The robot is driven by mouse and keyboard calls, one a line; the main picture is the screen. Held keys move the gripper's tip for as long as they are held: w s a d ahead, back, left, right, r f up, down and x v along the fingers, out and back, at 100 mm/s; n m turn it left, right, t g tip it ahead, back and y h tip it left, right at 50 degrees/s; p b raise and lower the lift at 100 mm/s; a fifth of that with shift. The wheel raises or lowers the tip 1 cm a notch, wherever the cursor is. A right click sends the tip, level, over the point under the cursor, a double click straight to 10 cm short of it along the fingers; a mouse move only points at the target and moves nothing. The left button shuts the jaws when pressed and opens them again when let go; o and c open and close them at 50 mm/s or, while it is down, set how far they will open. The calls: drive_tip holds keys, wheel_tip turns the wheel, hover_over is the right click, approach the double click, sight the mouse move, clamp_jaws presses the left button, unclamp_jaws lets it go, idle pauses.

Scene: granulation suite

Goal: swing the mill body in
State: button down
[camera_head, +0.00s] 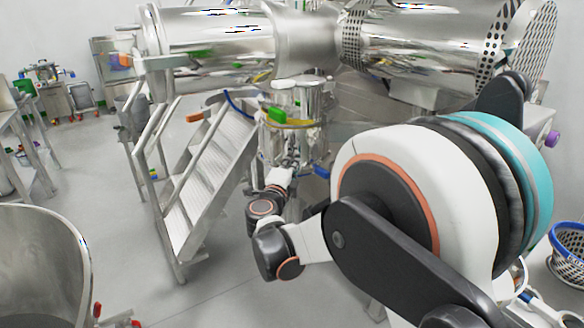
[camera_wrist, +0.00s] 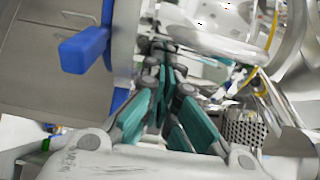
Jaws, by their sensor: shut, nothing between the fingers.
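In the wrist view a large grey metal body (camera_wrist: 45,105) with a blue handle (camera_wrist: 84,50) fills the left side; I cannot tell for sure that it is the mill body. My gripper (camera_wrist: 170,100), with teal finger pads, is shut and empty to the right of the blue handle, apart from it in the picture. In the head view my gripper (camera_head: 291,164) is small and partly hidden by my wrist, below the steel machinery (camera_head: 303,100) hanging under the big horizontal vessel. A blue part (camera_head: 321,172) shows just right of it.
A steel stair with a handrail (camera_head: 212,160) stands left of my gripper. The big steel vessel (camera_head: 225,32) spans overhead. A round steel bin (camera_head: 45,270) is at the lower left, a blue-rimmed basket (camera_head: 566,262) at the right. The floor between bin and stair is clear.

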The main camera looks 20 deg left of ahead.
sight(283, 159)
drive_tip(key=w+a+h, duration=0.1)
drive_tip(key=w, duration=0.1)
drive_tip(key=w+a+m+h, duration=0.1)
drive_tip(key=w+a, duration=0.1)
drive_tip(key=shift+w, duration=0.25)
drive_tip(key=shift+w+a+r+m+p, duration=0.15)
drive_tip(key=shift+w+m+p, duration=0.05)
drive_tip(key=shift+m+p, duration=0.1)
